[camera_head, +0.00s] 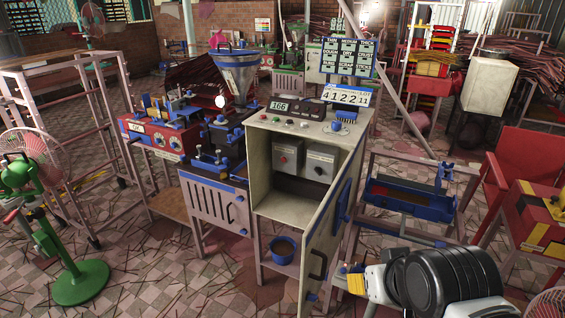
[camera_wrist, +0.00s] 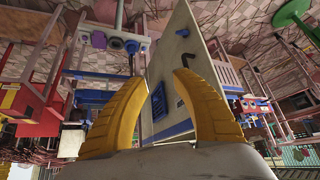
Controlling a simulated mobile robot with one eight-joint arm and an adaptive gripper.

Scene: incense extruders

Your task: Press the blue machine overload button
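The blue and cream machine (camera_head: 264,125) stands in the middle of the head view, with its cabinet door (camera_head: 331,236) swung open towards me. Inside the cabinet are two grey boxes, one with a red button (camera_head: 283,158) and one with a dark knob (camera_head: 319,170). Small coloured buttons (camera_head: 290,122) sit on the top panel. I cannot tell which is the overload button. My gripper (camera_head: 356,281) is at the lower right, right of the door and apart from the cabinet inside. In the wrist view my gripper (camera_wrist: 158,78) is open and empty, with the door (camera_wrist: 185,60) beyond its yellow fingers.
The open door stands between my gripper and the cabinet inside. A blue bucket (camera_head: 283,250) is below the cabinet. A low blue tray stand (camera_head: 402,199) is to the right, and a green fan (camera_head: 80,281) is at the left. Bare floor shows at lower left.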

